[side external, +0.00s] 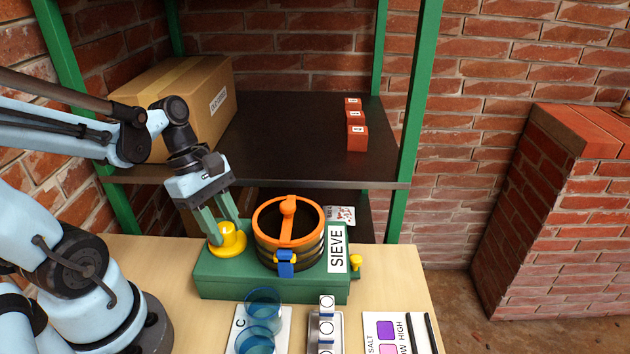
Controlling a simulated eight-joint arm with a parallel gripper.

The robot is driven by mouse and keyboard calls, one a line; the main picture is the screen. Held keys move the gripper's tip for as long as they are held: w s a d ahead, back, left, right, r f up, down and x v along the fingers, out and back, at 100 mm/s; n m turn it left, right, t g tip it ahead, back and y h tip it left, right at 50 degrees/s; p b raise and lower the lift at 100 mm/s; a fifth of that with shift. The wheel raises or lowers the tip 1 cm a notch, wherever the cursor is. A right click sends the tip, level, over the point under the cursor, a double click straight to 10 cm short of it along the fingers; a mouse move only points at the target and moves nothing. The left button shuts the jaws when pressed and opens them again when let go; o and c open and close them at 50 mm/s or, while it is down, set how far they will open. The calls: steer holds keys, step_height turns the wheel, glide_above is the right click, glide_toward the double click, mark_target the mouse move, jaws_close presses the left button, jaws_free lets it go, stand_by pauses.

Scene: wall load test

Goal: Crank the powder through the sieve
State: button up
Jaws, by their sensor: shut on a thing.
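The sieve (314,241) is a round dark drum with an orange rim and an orange bar across its top. It sits on a green base box (215,279) labelled SIEVE, with a blue latch (286,266) at its front. A yellow knob (228,240) on a round yellow disc stands on the left of the base. My gripper (227,226) points down over this knob, its green fingers shut on it. No powder is visible inside the dark drum. A small yellow part (355,264) sticks out at the base's right end.
Blue clear cups (262,302) stand on a white card in front. A rack with white round pieces (327,325) and a SALT card (393,333) are to its right. Behind, a dark shelf (290,130) holds a cardboard box (205,92) and red blocks (357,137); a green post (413,100) rises at right.

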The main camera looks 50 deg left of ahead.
steer(key=m+g, duration=0.1)
steer(key=m, duration=0.2)
steer(key=m+g, duration=0.1)
steer(key=m, duration=0.2)
steer(key=shift+w, duration=0.2)
steer(key=m+g, duration=0.1)
steer(key=m, duration=0.2)
steer(key=m+g+y, duration=0.1)
steer(key=m, duration=0.2)
steer(key=shift+w+d+g, duration=0.1)
steer(key=shift+d+g, duration=0.05)
steer(key=shift+g, duration=0.15)
steer(key=m+y, duration=0.1)
steer(key=m, duration=0.2)
steer(key=m+g+y, duration=0.1)
steer(key=m, duration=0.1)
steer(key=shift+d+m, duration=0.1)
steer(key=shift+m, duration=0.3)
steer(key=m+y, duration=0.1)
steer(key=m, duration=0.2)
steer(key=m+y, duration=0.1)
steer(key=m, duration=0.1)
steer(key=shift+d+m+y, duration=0.15)
steer(key=shift+m+y, duration=0.15)
steer(key=shift+m, duration=0.1)
steer(key=shift+m, duration=0.3)
steer(key=o, duration=1)
steer(key=v, duration=1.2)
